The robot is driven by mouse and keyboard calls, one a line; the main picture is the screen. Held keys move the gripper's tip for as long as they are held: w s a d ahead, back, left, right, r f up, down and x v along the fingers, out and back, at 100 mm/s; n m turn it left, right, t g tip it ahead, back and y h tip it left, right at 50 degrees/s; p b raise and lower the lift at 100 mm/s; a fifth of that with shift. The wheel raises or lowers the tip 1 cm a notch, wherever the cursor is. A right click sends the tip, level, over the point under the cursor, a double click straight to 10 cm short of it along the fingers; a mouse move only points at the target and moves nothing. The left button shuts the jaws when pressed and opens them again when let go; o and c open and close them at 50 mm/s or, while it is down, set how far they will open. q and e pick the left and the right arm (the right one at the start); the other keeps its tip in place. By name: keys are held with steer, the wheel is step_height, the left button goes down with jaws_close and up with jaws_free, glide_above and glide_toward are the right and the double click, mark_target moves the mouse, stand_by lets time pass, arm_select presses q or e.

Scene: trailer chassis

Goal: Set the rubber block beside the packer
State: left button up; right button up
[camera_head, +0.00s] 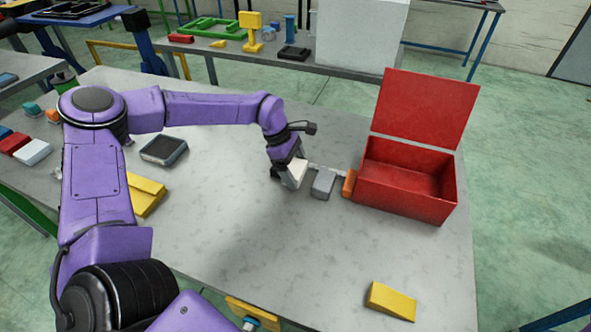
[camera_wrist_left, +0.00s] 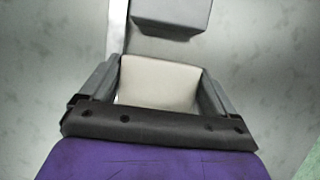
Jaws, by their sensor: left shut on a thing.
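My left gripper (camera_head: 292,176) is shut on a pale cream block (camera_head: 297,172), which I take to be the rubber block. In the left wrist view the cream block (camera_wrist_left: 158,82) sits between both fingers. It is at or just above the table; contact is unclear. A grey block (camera_head: 323,184), perhaps the packer, lies just to its right, with a gap between them; it also shows at the top of the left wrist view (camera_wrist_left: 170,14). An orange block (camera_head: 349,183) stands right of the grey one. My right gripper is out of view.
A red box (camera_head: 405,195) with its lid open stands right of the orange block. A yellow wedge (camera_head: 391,301) lies at front right; yellow blocks (camera_head: 147,195) and a dark tray (camera_head: 163,150) lie left. The table's front middle is clear.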

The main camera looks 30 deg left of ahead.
mark_target(295, 167)
arm_select(q)
steer(key=shift+s+f, duration=0.5)
steer(key=shift+f, duration=0.15)
steer(key=o, duration=0.9)
steer(key=shift+s+d, duration=0.1)
steer(key=shift+s, duration=0.05)
steer(key=shift+r+p, duration=0.25)
steer(key=shift+p, duration=0.05)
steer(key=shift+w+r+p, duration=0.2)
steer(key=shift+r+p, duration=0.55)
steer(key=a+r+b, duration=0.1)
steer(key=w+r, duration=0.1)
steer(key=shift+a+r+b, duration=0.3)
steer(key=shift+a+b, duration=0.05)
steer(key=shift+a, duration=0.05)
steer(key=v, duration=0.8)
steer(key=shift+r+b, duration=0.15)
steer(key=shift+b, duration=0.2)
